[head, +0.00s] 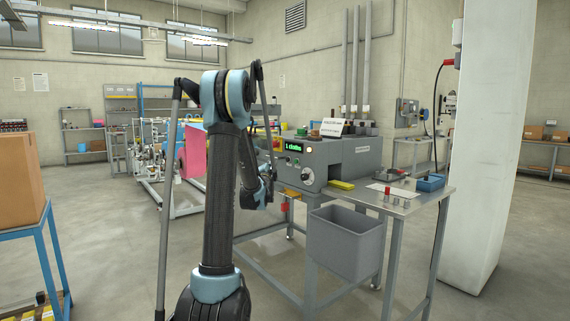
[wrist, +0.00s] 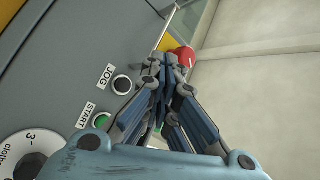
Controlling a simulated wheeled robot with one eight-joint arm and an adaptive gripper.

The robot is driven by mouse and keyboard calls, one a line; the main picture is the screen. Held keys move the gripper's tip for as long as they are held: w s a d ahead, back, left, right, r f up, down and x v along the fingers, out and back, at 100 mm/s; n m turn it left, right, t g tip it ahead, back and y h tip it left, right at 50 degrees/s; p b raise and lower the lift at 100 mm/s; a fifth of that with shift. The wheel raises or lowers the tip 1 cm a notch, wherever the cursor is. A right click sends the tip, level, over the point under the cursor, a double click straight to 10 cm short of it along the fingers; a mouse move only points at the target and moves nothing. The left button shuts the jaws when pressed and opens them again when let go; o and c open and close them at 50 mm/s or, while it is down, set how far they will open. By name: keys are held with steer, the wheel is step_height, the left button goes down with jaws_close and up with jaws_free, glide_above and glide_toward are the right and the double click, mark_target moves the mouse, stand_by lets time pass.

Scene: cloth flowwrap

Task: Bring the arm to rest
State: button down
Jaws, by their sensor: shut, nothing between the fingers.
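My arm stands raised in the middle of the head view, its forearm bent down beside the grey machine (head: 340,158). My gripper (wrist: 164,72) is seen in the wrist view, with its blue fingers together and nothing between them. The machine's grey control panel (wrist: 62,70) fills the left of that view, with a green START button (wrist: 101,120), a dark JOG button (wrist: 122,85) and a dial (wrist: 30,166). A red round part (wrist: 185,57) shows just beyond the fingertips. I cannot tell whether the fingers touch anything. In the head view the fingertips are not clear.
The steel table (head: 410,203) holds a blue tray (head: 430,183) and a yellow block (head: 341,185). A grey bin (head: 345,240) is at its front. A white pillar (head: 487,150) stands right, a cardboard box (head: 15,178) left. Open floor lies left of the arm.

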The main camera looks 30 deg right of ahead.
steer(key=shift+a, duration=0.1)
stand_by(0.7)
steer(key=a+f+n+g+y, duration=0.1)
steer(key=a+n+y, duration=0.4)
steer(key=a, duration=0.9)
steer(key=s+a+f+n+g+y, duration=0.2)
steer(key=s+a+f, duration=0.15)
steer(key=a, duration=0.45)
steer(key=s+a+f+n+g+y, duration=0.1)
steer(key=s+a+f+n+y, duration=0.2)
steer(key=a, duration=0.6)
steer(key=s+a+f+n+g+y, duration=0.1)
steer(key=s+a+f+n+g, duration=0.2)
steer(key=s, duration=0.8)
steer(key=s+a+f+n+g+y, duration=0.1)
steer(key=s+a+f+n+g, duration=0.2)
steer(key=s+a+f, duration=0.4)
steer(key=s+a+f+n+g+y, duration=0.1)
steer(key=s+a+f+n+g, duration=0.2)
steer(key=s+a, duration=0.6)
steer(key=s+f+n, duration=0.1)
steer(key=s+f, duration=0.1)
steer(key=s, duration=0.6)
steer(key=shift+s+f+y, duration=0.2)
steer(key=shift+f+y, duration=0.1)
steer(key=shift+f, duration=0.05)
steer(key=shift+w+f, duration=0.2)
steer(key=shift+w, duration=0.25)
